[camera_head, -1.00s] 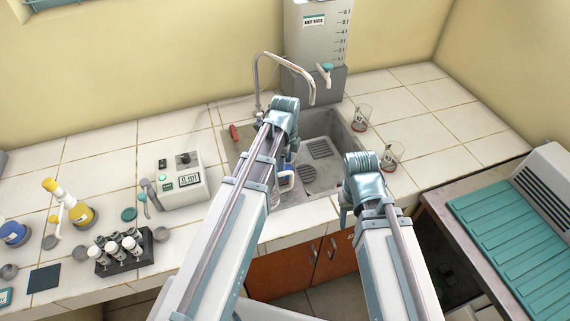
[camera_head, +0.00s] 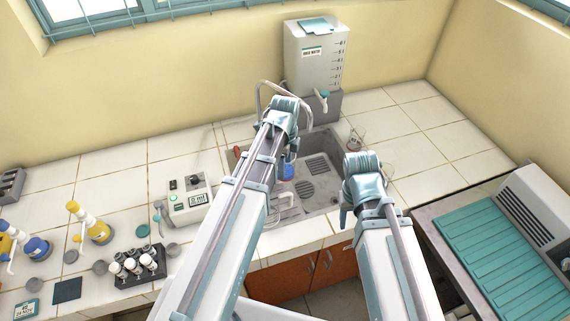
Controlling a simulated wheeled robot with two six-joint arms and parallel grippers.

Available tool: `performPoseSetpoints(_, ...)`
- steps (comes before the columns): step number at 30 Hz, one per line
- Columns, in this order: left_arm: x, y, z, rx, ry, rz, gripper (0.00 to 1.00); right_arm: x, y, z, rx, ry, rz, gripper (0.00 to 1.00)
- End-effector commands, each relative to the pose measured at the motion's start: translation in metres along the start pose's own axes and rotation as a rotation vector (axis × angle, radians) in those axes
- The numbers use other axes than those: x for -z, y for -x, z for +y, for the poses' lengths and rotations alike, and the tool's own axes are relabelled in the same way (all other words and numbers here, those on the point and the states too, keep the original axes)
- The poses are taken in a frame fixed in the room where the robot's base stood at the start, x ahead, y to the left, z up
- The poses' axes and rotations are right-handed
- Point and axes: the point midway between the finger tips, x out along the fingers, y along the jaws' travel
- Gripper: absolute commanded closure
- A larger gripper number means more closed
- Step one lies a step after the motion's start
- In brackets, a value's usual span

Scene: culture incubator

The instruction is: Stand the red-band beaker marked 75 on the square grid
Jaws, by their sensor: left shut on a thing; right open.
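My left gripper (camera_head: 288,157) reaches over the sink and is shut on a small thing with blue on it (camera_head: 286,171). The arm hides much of that thing, and no red band or number can be read on it. A clear beaker with a reddish mark (camera_head: 355,139) stands on the tiles right of the sink; its number is too small to read. My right gripper (camera_head: 345,215) is open and empty at the sink's front right. A dark square pad (camera_head: 67,290) lies at the front left; a slotted square plate (camera_head: 318,167) is in the sink. I cannot tell which is the square grid.
The sink (camera_head: 328,147) has a curved tap (camera_head: 262,88) behind it. A water tank (camera_head: 316,65) stands at the back wall. A meter box (camera_head: 189,199), a vial rack (camera_head: 139,265) and yellow and blue bottles are left. A ribbed teal surface (camera_head: 500,255) is right. Back right tiles are clear.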

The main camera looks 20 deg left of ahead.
Motion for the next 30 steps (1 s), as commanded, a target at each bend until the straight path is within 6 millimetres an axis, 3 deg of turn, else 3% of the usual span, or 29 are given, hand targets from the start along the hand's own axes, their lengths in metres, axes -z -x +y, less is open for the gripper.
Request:
performPoseSetpoints(1, 0.000, 0.011, 0.000, 0.000, 0.000, 0.000, 0.94, -0.001, 0.011, 0.001, 0.000, -0.001, 0.000, 0.50)
performPoseSetpoints(6, 0.000, 0.026, 0.000, 0.000, 0.000, 0.000, 0.94, -0.002, 0.026, 0.002, 0.001, -0.004, 0.000, 0.50)
performPoseSetpoints(18, 0.000, 0.040, 0.000, 0.000, 0.000, 0.000, 0.94, -0.002, 0.040, 0.004, 0.002, -0.008, 0.000, 0.50)
performPoseSetpoints(23, 0.000, 0.036, 0.000, 0.000, 0.000, 0.000, 0.94, -0.002, 0.036, 0.003, 0.002, -0.008, 0.000, 0.50)
performPoseSetpoints(30, 0.000, 0.007, 0.000, 0.000, 0.000, 0.000, 0.94, 0.000, 0.006, 0.001, 0.001, -0.006, 0.000, 0.50)
